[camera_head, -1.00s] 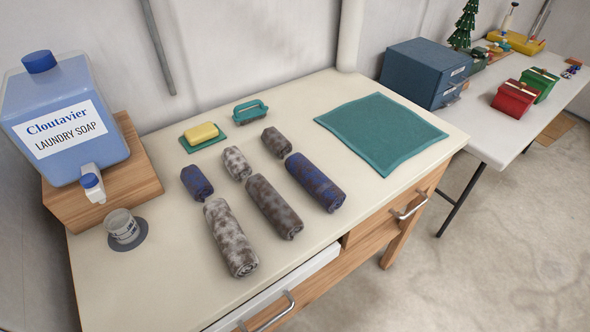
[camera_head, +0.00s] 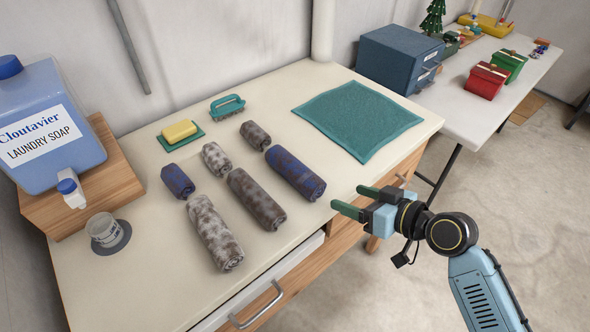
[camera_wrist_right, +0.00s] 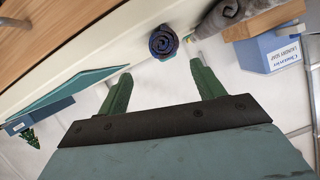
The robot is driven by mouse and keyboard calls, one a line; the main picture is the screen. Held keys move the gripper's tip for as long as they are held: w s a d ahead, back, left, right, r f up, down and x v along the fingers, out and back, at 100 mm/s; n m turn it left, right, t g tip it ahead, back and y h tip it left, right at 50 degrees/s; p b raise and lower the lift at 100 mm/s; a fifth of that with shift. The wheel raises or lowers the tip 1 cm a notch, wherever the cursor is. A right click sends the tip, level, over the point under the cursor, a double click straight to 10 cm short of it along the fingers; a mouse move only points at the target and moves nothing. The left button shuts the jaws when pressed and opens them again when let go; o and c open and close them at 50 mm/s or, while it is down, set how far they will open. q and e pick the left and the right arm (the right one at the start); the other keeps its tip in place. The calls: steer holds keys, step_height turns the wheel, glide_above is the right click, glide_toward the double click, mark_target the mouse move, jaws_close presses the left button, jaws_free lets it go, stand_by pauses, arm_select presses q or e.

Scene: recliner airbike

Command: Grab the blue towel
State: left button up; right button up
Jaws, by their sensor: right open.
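A large rolled blue towel (camera_head: 295,173) with brownish stains lies on the table, rightmost of the rolls. A smaller blue roll (camera_head: 178,181) lies at the left of the group. My right gripper (camera_head: 348,198) is open and empty, just right of the large blue towel's near end and apart from it, by the table's front edge. In the right wrist view, the spiral end of the large blue towel (camera_wrist_right: 163,42) shows ahead, between and beyond the two green fingers (camera_wrist_right: 160,72). My left gripper is not in view.
Grey-brown rolls (camera_head: 256,199) and pale stained rolls (camera_head: 214,232) lie left of the large blue towel. A flat teal cloth (camera_head: 357,118) lies behind my right gripper. Soap (camera_head: 180,131), a brush (camera_head: 227,107), a cup (camera_head: 105,229) and a laundry soap dispenser (camera_head: 45,125) stand farther left.

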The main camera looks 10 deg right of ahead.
mark_target(309, 181)
steer(key=x, duration=1.3)
steer(key=shift+a+r, duration=0.25)
steer(key=shift+a, duration=0.05)
steer(key=shift+c, duration=0.2)
steer(key=c, duration=0.7)
